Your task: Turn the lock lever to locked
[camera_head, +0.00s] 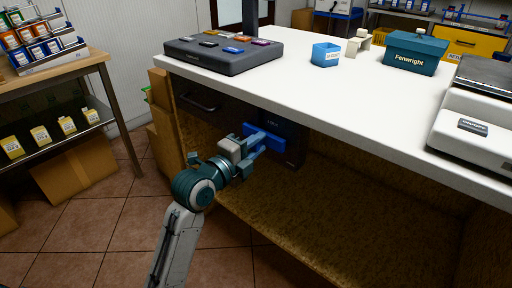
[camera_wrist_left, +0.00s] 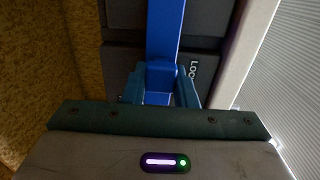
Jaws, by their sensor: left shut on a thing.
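The blue lock lever (camera_head: 262,136) is on a dark lock box (camera_head: 293,140) under the white counter. In the left wrist view the blue lever (camera_wrist_left: 165,35) runs from the top edge down between the fingers, and part of a white "LOC" label shows beside it on the dark panel (camera_wrist_left: 205,60). My left gripper (camera_head: 247,146) reaches in from the left and is shut on the lever; its fingers also show in the left wrist view (camera_wrist_left: 161,88). The fingers hide the gripped end of the lever. My right gripper is not in view.
The white counter top (camera_head: 310,92) overhangs the lever. A dark drawer with a handle (camera_head: 198,103) is to the left. On top stand a tray (camera_head: 225,58), a blue box (camera_head: 326,55), a "Fenwright" box (camera_head: 415,53) and a scale (camera_head: 475,125). The open shelf space below is empty.

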